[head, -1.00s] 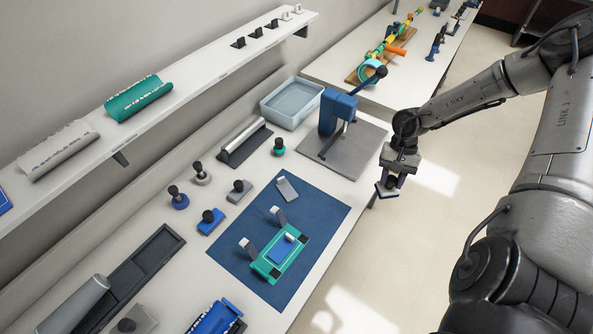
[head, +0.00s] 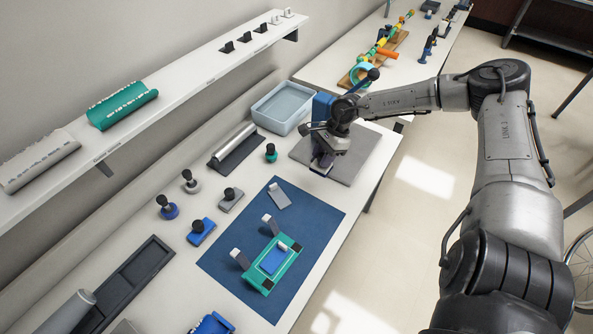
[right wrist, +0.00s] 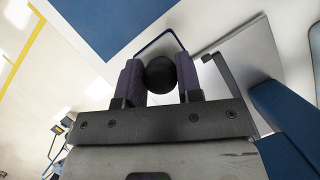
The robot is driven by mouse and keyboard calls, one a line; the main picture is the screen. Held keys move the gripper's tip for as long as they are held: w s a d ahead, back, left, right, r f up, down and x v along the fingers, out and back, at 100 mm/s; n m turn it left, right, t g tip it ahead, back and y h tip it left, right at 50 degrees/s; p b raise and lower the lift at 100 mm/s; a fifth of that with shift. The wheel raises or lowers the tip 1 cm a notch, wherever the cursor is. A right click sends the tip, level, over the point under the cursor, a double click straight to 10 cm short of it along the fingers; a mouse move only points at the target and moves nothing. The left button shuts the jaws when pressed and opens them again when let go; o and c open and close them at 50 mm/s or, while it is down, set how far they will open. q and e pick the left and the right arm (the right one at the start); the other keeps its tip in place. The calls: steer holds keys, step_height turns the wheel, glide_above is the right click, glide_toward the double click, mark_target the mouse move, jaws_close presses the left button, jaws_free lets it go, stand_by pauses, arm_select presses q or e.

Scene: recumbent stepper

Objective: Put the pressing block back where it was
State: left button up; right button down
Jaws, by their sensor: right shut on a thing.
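My right gripper (head: 322,165) is low over the front-left part of a grey plate (head: 360,160) at the blue press (head: 322,105). In the right wrist view its two fingers (right wrist: 160,78) are shut on a black ball knob (right wrist: 160,75), apparently the handle of the pressing block. A blue-edged piece (right wrist: 176,38) shows beyond the knob. My arm and gripper hide most of the press and the held block in the head view; I cannot tell whether the block touches the plate. My left gripper is not in view.
A blue mat (head: 225,262) holds a green frame (head: 262,279) and small grey pieces. Black-knobbed blocks and stamps, including a blue block (head: 200,236) and a grey block (head: 229,205), stand left of it. A pale blue tray (head: 270,118) is behind the plate.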

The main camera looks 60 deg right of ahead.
steer(key=shift+w+a+f+b, duration=0.2)
steer(key=shift+w+f+b, duration=0.1)
steer(key=shift+w+f, duration=1.95)
steer(key=shift+w+a+f+b, duration=0.15)
steer(key=shift+w+f+b, duration=0.15)
steer(key=shift+w+f, duration=1.85)
steer(key=shift+s+f, duration=0.15)
steer(key=shift+f, duration=0.1)
steer(key=c, duration=0.8)
jaws_free()
